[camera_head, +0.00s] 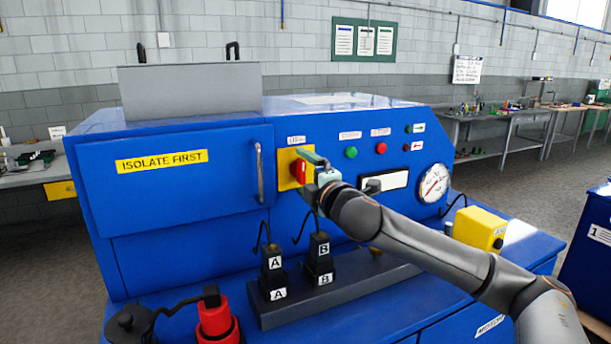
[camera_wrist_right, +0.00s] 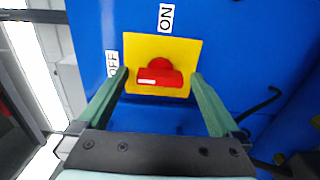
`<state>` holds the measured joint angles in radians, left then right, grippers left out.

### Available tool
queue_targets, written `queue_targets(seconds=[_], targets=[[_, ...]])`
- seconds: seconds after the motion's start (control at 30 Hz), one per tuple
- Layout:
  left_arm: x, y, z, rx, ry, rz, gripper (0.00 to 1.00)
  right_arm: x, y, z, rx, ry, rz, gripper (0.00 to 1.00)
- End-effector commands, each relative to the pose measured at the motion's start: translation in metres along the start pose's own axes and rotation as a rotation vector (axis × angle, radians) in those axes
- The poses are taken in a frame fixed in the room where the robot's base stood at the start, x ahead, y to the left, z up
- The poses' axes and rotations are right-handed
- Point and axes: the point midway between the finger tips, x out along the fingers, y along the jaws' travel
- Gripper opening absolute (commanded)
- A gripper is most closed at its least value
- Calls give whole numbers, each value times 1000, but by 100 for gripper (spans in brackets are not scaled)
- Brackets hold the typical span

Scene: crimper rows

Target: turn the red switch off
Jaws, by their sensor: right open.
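The red switch (camera_head: 298,171) sits on a yellow plate (camera_head: 285,171) on the blue machine's front. In the right wrist view, the red switch (camera_wrist_right: 160,75) has a bar lying across the picture, with a white mark at its left end, the side of the OFF label (camera_wrist_right: 112,64). The ON label (camera_wrist_right: 166,17) is above the plate in that view. My right gripper (camera_head: 312,160) is at the switch. In the wrist view its green fingers (camera_wrist_right: 159,77) are open, one each side of the knob, with gaps visible. My left gripper is not in view.
A door handle (camera_head: 260,172) is left of the switch. Green (camera_head: 351,152) and red (camera_head: 381,148) buttons and a gauge (camera_head: 434,184) are to the right. Black plugs marked A (camera_head: 272,262) and B (camera_head: 319,248) stand below, with cables rising near the arm. A red plug (camera_head: 216,318) is in front.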

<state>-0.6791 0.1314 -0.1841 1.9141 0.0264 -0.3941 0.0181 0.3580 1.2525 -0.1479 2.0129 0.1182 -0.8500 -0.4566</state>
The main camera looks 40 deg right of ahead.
Motion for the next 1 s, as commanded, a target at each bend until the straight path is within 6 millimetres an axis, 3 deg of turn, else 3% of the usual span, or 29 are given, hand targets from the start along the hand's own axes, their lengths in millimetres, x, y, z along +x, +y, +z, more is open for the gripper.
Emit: queue_targets(seconds=[0.17,0.73,1.0], targets=[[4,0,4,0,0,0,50,-5,-2,1,-1,-1,0,100],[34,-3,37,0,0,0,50,-51,-6,-1,-3,2,-2,100],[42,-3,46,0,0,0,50,-89,-2,-1,6,3,2,100]])
